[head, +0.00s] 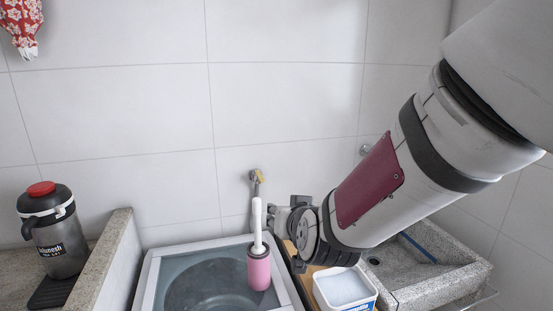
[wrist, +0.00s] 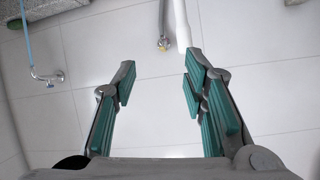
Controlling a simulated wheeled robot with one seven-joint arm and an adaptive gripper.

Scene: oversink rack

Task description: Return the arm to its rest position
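My arm reaches in from the upper right of the head view and ends low, over the counter area near the wall. My gripper (wrist: 160,75) is open in the wrist view, with its teal-padded fingers wide apart and nothing held between them. In the head view the wrist end (head: 305,235) is seen partly from behind, and the fingers are hard to make out. A brush with a white handle and pink holder (head: 259,270) stands upright just left of it. The white handle (wrist: 181,25) also shows near the right fingertip in the wrist view; contact cannot be told.
A grey-lidded washer (head: 150,275) lies below the brush. A white tub (head: 345,290) and a stone sink (head: 440,285) are at the right. A dark jug with a red cap (head: 50,235) stands on the left counter. A wall tap (head: 257,178) is close behind.

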